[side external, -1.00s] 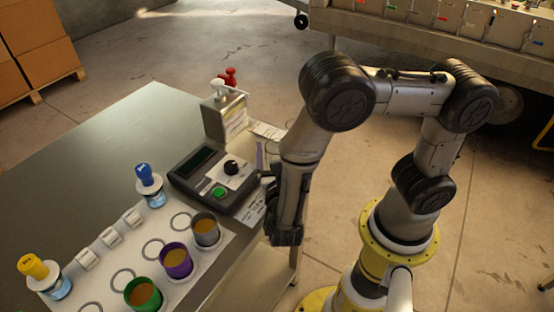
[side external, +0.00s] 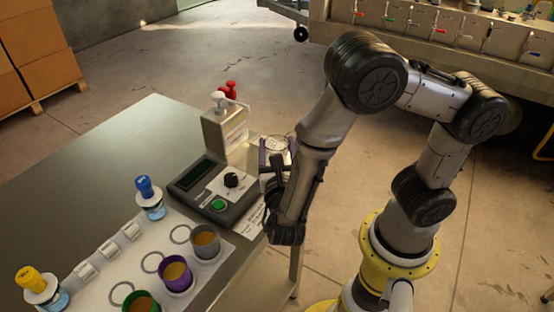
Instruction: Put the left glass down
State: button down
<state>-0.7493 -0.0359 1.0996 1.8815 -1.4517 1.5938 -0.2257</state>
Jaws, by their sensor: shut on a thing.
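A clear glass (side external: 278,145) shows as a thin round rim at the table's right edge, to the right of the white dispenser. My gripper (side external: 277,158) is around it, with one purple finger on each side, and is shut on it. The glass looks roughly upright. Its lower part is hidden by my gripper and wrist, so I cannot tell whether its base touches the table. No second clear glass can be made out.
Grey (side external: 205,243), purple (side external: 176,274) and green (side external: 141,303) cups of amber liquid stand in front. The table's back left (side external: 110,140) is clear.

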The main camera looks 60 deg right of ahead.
notch_tip(320, 180, up, 4)
jog(key=shift+r, duration=0.15)
jog(key=shift+w+d+f+n+t+y, duration=0.65)
jog(key=shift+w+f+n+t+y, duration=0.15)
jog(key=shift+w+f, duration=0.8)
jog(key=shift+w+d+f+n+t+y, duration=0.75)
jog(key=shift+w+f, duration=0.6)
jog(key=shift+w, duration=0.55)
jog(key=shift+w+d+f+n+t+y, duration=0.7)
jog(key=shift+w+f+y, duration=0.25)
jog(key=shift+w+f, duration=0.65)
jog(key=shift+w+a, duration=0.1)
jog(key=shift+w, duration=0.05)
jog(key=shift+c, duration=0.2)
grip_release()
